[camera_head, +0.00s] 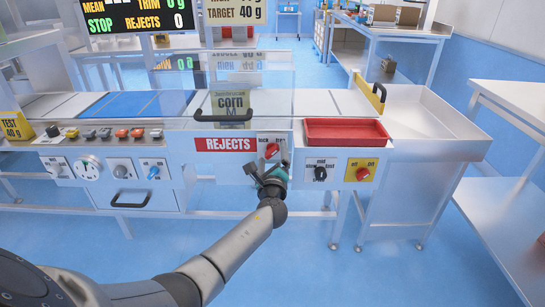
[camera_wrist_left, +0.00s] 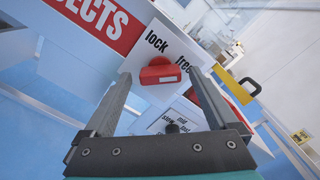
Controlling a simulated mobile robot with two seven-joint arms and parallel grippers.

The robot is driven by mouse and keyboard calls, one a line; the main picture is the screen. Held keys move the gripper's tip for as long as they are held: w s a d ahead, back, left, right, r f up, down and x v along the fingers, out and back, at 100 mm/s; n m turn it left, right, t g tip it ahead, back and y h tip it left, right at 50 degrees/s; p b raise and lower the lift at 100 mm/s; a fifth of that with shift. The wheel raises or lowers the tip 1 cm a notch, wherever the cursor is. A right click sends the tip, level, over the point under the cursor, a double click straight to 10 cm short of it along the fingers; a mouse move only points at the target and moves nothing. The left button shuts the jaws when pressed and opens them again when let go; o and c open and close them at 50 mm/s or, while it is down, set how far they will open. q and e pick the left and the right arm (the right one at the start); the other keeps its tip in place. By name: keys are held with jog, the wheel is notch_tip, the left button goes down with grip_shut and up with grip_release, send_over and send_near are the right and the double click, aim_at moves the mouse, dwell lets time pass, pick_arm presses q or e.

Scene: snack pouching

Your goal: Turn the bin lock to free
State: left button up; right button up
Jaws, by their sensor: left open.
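The bin lock is a red knob (camera_head: 271,150) on a white plate marked "lock" and "free", right of the red REJECTS label (camera_head: 225,144). In the left wrist view the knob (camera_wrist_left: 158,73) is seen close up, with a pale mark on its face. Which word it points to is hard to tell. My left gripper (camera_head: 267,162) is open in front of the plate. In the wrist view its two fingers stand on either side of the knob, with no clear contact. The gripper partly hides the plate in the head view. My right gripper is not in view.
A red tray (camera_head: 345,131) sits on the counter to the right. Below it are a black selector (camera_head: 320,173) and a red knob on a yellow plate (camera_head: 362,173). A clear guard with a black handle (camera_head: 237,118) stands above the REJECTS label. Other dials are at left.

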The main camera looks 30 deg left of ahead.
pick_arm(q)
jog(key=shift+s, duration=0.1)
jog(key=shift+s+d, duration=0.15)
jog(key=shift+d, duration=0.05)
jog(key=p+v, duration=0.4)
jog(key=v, duration=1)
jog(key=shift+s, duration=0.35)
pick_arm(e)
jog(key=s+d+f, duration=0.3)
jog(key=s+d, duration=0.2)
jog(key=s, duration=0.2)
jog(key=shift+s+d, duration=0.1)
